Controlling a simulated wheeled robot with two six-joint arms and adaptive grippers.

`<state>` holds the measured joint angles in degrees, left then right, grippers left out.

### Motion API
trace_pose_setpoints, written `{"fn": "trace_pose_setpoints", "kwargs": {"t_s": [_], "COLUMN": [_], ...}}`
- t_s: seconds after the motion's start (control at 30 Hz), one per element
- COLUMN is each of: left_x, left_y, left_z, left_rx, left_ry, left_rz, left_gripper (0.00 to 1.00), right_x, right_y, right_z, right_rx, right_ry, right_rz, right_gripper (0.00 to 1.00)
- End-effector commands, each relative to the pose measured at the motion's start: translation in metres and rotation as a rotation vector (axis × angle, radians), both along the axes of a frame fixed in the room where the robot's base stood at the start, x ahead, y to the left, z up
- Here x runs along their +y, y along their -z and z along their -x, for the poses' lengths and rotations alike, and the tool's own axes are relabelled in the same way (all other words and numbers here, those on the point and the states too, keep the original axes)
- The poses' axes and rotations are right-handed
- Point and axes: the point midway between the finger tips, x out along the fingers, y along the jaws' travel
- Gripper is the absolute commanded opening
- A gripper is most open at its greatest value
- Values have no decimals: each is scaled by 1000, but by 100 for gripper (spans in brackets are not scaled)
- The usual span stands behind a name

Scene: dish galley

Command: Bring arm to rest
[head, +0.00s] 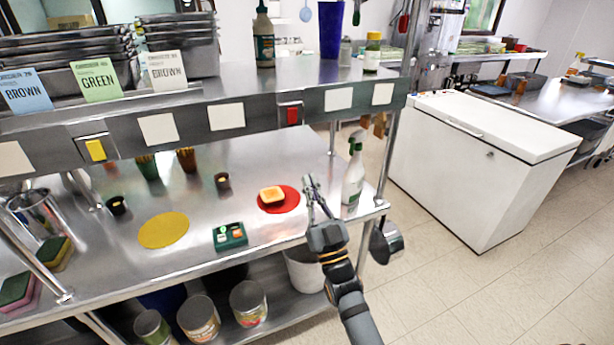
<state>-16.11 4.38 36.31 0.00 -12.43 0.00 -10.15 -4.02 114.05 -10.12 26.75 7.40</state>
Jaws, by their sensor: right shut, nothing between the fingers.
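My right gripper (314,192) is above the right end of the steel counter (290,155). Its fingers are close together with nothing between them. It is just right of a red round mat (288,204) that bears a yellow-orange sponge-like block (271,194). A white spray bottle (354,172) with a green head stands upright just right of the gripper. My right arm comes up from the bottom of the view. My left gripper is out of view.
A yellow round mat (164,231) and a green box (230,236) lie on the counter. An upper shelf (240,88) with trays and cards overhangs it. Posts hold the shelf up. A white chest freezer (470,165) stands at right; the floor before it is clear.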

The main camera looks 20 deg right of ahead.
Motion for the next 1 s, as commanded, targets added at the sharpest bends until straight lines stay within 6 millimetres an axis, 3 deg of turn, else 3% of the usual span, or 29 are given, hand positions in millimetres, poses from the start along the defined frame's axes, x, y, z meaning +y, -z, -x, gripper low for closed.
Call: {"fn": "trace_pose_setpoints", "kwargs": {"t_s": [0.27,0.47,0.57,0.67,0.77,0.83,1.0], "left_x": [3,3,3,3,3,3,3], "left_y": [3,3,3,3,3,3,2], "left_z": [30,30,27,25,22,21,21], "left_rx": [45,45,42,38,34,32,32], "left_ry": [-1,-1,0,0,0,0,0], "left_rz": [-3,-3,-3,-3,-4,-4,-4], "left_gripper": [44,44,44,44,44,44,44], "right_x": [0,0,0,0,-1,-3,-10], "right_y": [1,1,11,54,133,197,348], "right_z": [2,1,-2,-16,-32,-35,-11], "right_rx": [-1,-1,24,131,321,472,827], "right_ry": [0,0,0,0,1,3,14], "right_rz": [0,0,1,3,9,13,29], "right_gripper": [0,0,0,0,0,0,0]}}
